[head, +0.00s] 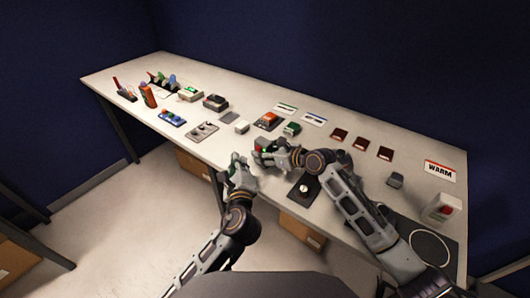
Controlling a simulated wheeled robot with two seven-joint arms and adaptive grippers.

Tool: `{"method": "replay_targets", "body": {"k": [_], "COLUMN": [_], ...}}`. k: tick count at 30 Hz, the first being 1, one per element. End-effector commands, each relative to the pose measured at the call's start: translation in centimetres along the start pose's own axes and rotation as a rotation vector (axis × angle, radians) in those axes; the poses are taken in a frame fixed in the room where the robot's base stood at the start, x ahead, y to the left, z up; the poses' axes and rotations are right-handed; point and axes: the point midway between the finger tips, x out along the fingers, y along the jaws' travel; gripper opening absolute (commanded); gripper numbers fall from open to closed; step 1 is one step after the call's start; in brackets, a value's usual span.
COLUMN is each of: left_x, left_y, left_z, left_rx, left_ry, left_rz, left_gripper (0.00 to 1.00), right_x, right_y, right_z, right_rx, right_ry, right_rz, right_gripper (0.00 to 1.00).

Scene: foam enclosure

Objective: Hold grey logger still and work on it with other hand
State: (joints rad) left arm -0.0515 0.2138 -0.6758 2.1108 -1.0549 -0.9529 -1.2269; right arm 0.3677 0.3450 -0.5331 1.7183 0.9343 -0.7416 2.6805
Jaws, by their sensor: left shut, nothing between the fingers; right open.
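I cannot tell for sure which thing is the grey logger. A small dark grey block (396,180) sits on the right part of the table, and a small pale grey box (242,127) sits left of and behind my grippers. My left gripper (237,161) is shut and empty at the table's front edge. My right gripper (259,149) is open over the table, close to the right of the left one. Its fingers and wrist hide the tabletop below, and whatever may lie there.
The long pale table (330,142) holds a black plate with a white knob (304,188), an orange-topped device (267,120), a green-topped block (292,128) and three dark red blocks (361,144). A WARM sign (440,170) and a ringed dark mat (430,246) are at the right.

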Motion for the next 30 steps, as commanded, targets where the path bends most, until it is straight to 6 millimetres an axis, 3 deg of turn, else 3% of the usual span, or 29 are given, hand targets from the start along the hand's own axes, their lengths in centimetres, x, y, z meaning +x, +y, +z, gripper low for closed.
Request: {"method": "replay_targets", "body": {"k": [14, 30], "left_x": [0.0, 0.0], "left_y": [0.0, 0.0], "left_z": [0.0, 0.0], "left_rx": [0.0, 0.0], "left_ry": [0.0, 0.0], "left_rz": [0.0, 0.0], "left_gripper": [0.0, 0.0], "right_x": [-0.8, -6.7], "right_y": [0.0, 0.0], "right_z": [0.0, 0.0], "right_rx": [0.0, 0.0], "right_ry": [-0.001, 0.0], "right_rz": [0.0, -0.001], "right_gripper": [0.57, 0.57]}}
